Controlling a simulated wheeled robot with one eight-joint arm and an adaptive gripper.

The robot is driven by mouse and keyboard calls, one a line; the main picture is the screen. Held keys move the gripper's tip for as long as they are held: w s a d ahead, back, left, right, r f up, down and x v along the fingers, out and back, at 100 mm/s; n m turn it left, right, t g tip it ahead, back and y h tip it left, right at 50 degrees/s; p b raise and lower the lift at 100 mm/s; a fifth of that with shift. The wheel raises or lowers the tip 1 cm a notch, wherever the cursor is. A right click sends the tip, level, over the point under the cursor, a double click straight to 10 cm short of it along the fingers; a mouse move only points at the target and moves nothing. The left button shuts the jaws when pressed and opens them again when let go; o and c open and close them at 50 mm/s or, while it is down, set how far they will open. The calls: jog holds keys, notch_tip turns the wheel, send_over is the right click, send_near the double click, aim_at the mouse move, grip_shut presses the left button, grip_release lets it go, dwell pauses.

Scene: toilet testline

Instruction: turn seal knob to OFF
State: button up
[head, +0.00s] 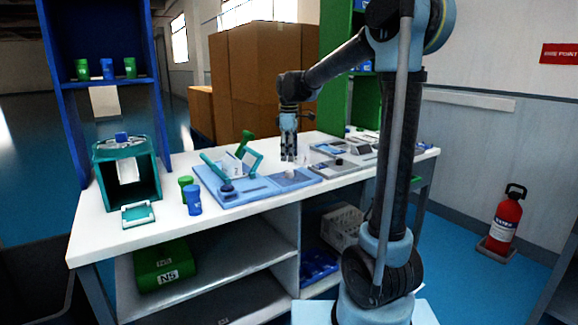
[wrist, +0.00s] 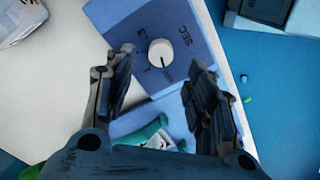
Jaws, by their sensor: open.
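The knob (wrist: 160,52) is a round white dial on a blue panel (wrist: 193,22) in the wrist view. Dark "SEC" lettering and small marks surround it; a dark mark on the knob points roughly toward the picture's bottom. The small lettering there is too blurred to read surely. My gripper (wrist: 161,66) is open, with a finger on each side of the knob's position in the picture and nothing between them. In the head view my gripper (head: 288,156) points down above the table, over the blue panel (head: 293,180); the gap to the knob cannot be judged.
A blue base with a teal lever (head: 215,170) lies left of the gripper. Green and blue cups (head: 193,202) and a teal box stand (head: 146,187) are further left on the white table (head: 105,226). Grey devices (head: 345,160) sit to the right. Cardboard boxes (head: 250,75) stand behind.

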aim_at(289, 170)
jog(key=shift+r, duration=2.5)
jog(key=s+d+f+m+t, duration=0.1)
jog(key=s+d+f+m, duration=0.25)
jog(key=s+d, duration=0.4)
jog(key=s+d+f+m, duration=0.2)
jog(key=s+d+m, duration=0.2)
jog(key=s+d, duration=0.3)
jog(key=s+d+f+m, duration=0.3)
jog(key=s+f+m, duration=0.1)
jog(key=s+f, duration=0.4)
jog(key=s+d+f+m+t, duration=0.1)
jog(key=s+d+f+m, duration=0.3)
jog(key=s+f, duration=0.4)
jog(key=shift+s, duration=0.65)
